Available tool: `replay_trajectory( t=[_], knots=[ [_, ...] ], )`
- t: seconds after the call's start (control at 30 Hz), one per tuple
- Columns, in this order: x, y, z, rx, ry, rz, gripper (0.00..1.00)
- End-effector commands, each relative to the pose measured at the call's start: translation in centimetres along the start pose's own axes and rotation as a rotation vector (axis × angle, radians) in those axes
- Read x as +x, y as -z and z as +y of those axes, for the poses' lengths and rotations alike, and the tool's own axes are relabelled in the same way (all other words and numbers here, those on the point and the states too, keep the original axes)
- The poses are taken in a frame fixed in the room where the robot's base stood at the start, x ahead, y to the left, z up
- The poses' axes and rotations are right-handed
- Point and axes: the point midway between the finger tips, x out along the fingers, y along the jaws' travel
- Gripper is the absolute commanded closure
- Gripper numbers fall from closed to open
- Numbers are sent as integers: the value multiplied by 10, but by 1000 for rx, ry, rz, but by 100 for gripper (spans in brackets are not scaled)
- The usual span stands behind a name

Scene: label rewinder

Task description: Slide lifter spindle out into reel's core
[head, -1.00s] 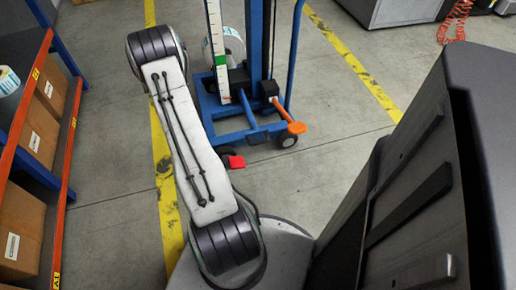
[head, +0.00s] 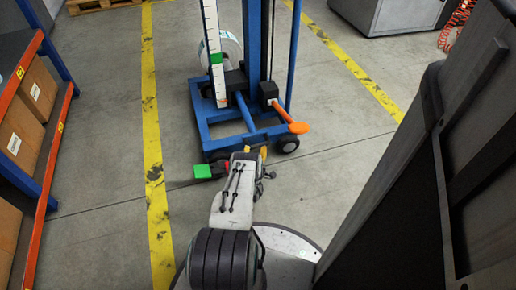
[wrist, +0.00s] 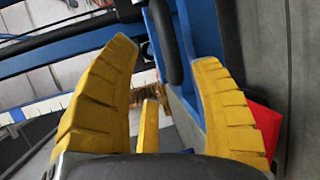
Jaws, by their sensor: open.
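The blue lifter (head: 202,125) stands upright ahead of me, with a mast, a white scale and an orange handle (head: 290,122) low on its right. A white reel (head: 231,48) shows partly behind the scale. The spindle and how it lies to the reel's core cannot be made out. A green pedal (head: 203,171) and a red pedal (head: 227,166) sit low at the lifter's front. My gripper (head: 256,151) is in front of the lifter's base, beside the red pedal. In the wrist view its yellow fingers (wrist: 162,55) are apart with nothing gripped; red shows behind the right finger (wrist: 265,128).
A shelf (head: 35,110) with cardboard boxes stands at the left. A large dark machine (head: 400,210) fills the right. A yellow floor line (head: 153,150) runs along bare floor left of the lifter. A grey cabinet (head: 385,15) is at the back.

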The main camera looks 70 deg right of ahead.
Motion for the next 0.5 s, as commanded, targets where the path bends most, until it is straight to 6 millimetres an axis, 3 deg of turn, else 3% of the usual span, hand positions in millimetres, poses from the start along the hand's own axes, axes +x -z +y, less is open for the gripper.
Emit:
replay_trajectory(
  t=[0.17,0.5],
  knots=[
    [4,-6,-11,-10,-10,-11,42],
    [34,-5,-12,-10,-9,-10,42]
  ],
)
